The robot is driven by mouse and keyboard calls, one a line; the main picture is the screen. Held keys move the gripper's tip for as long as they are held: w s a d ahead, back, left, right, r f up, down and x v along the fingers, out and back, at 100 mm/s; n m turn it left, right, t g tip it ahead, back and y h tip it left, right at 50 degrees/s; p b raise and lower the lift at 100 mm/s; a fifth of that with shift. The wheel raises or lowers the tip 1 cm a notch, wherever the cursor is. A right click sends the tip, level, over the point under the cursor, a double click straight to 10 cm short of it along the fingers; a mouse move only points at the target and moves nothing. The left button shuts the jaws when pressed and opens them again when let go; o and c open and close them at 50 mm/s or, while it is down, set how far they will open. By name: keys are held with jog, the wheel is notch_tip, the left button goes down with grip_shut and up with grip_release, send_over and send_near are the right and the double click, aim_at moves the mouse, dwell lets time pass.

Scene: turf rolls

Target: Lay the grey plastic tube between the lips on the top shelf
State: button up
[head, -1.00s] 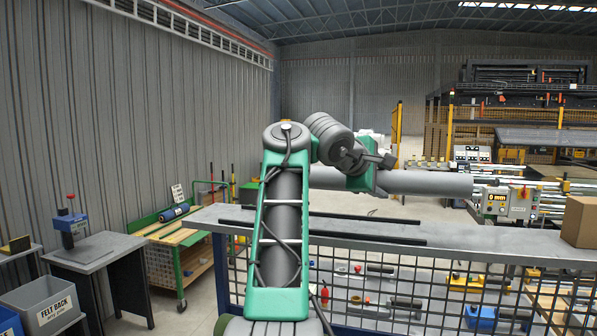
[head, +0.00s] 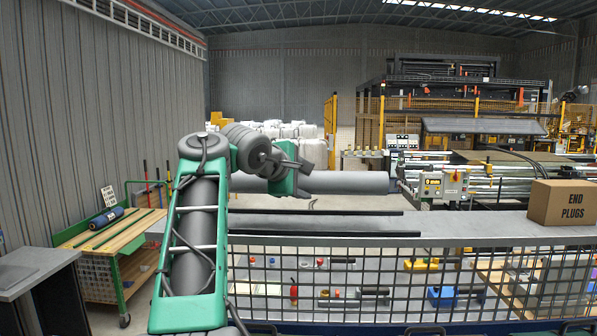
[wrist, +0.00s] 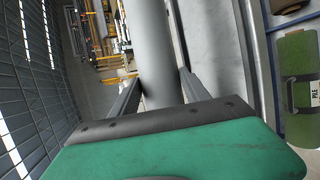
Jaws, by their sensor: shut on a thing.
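The grey plastic tube (head: 345,182) is held level, running left to right, in the head view. My gripper (head: 285,180) is shut on it near its left part; the arm hides the left end. In the wrist view the tube (wrist: 146,45) runs between the two fingers of my gripper (wrist: 158,88). The top shelf (head: 480,229) is a long grey surface. Two parallel black lips run along it, a rear lip (head: 330,211) and a front lip (head: 340,234), with a bare strip between them. The tube appears higher in the picture than both lips, apart from them.
A cardboard END PLUGS box (head: 563,203) stands at the shelf's right. A mesh panel (head: 400,285) hangs below the shelf edge, with small items behind it. A control box (head: 442,186) stands beyond the tube's right end. A wooden bench (head: 110,238) is at left.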

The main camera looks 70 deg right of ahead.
aim_at(301, 227)
jog(key=shift+w+f+b, duration=0.1)
jog(key=shift+f+b, duration=1.5)
jog(key=shift+f, duration=2.5)
jog(key=o, duration=1.4)
jog(key=shift+f, duration=0.15)
jog(key=o, duration=0.3)
jog(key=shift+w+a+r, duration=0.1)
jog(key=shift+a+r, duration=0.1)
jog(key=shift+a, duration=0.1)
jog(key=r+v, duration=0.1)
jog(key=v, duration=0.6)
jog(key=shift+r, duration=0.15)
jog(key=shift+a, duration=0.15)
